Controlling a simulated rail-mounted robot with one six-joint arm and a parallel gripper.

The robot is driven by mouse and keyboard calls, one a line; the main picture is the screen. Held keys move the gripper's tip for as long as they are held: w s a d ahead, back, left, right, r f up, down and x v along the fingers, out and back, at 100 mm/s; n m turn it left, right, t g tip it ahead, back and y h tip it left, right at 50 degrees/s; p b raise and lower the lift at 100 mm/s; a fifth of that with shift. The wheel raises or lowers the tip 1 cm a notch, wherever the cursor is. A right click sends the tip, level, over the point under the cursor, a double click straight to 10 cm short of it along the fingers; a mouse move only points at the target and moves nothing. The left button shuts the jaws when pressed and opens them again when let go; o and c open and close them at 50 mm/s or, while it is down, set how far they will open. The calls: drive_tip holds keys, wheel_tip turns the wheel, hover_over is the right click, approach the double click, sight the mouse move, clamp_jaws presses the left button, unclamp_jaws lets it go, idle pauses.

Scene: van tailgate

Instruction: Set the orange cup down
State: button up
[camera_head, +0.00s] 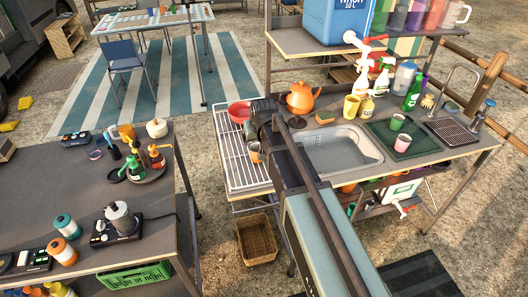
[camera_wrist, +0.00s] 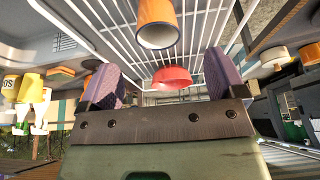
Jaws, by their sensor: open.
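The orange cup (camera_wrist: 157,22) is on the white wire drying rack (camera_head: 236,170); in the wrist view its pale open mouth faces my camera. In the head view the cup (camera_head: 255,154) shows only partly, just below my gripper (camera_head: 260,122). In the wrist view, the two purple fingers of my gripper (camera_wrist: 160,82) are wide apart with nothing between them. The cup appears beyond the fingertips, in line with the gap, and apart from both fingers.
A red bowl (camera_head: 240,112) sits on the rack behind my gripper; it also shows in the wrist view (camera_wrist: 171,77). An orange teapot (camera_head: 301,97) and a sink (camera_head: 338,150) are to the right. The front part of the rack looks clear.

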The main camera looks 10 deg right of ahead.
drive_tip(key=b, duration=0.5)
hover_over(257, 162)
drive_tip(key=f, duration=0.5)
drive_tip(key=shift+w+d+f, duration=0.1)
drive_tip(key=shift+w+f, duration=0.05)
drive_tip(key=shift+w, duration=0.05)
drive_tip(key=b+x, duration=0.4)
drive_tip(key=x, duration=0.1)
drive_tip(key=shift+d+f, duration=0.2)
drive_tip(key=shift+r, duration=0.3)
drive_tip(key=c, duration=1.1)
drive_tip(key=shift+r, duration=0.1)
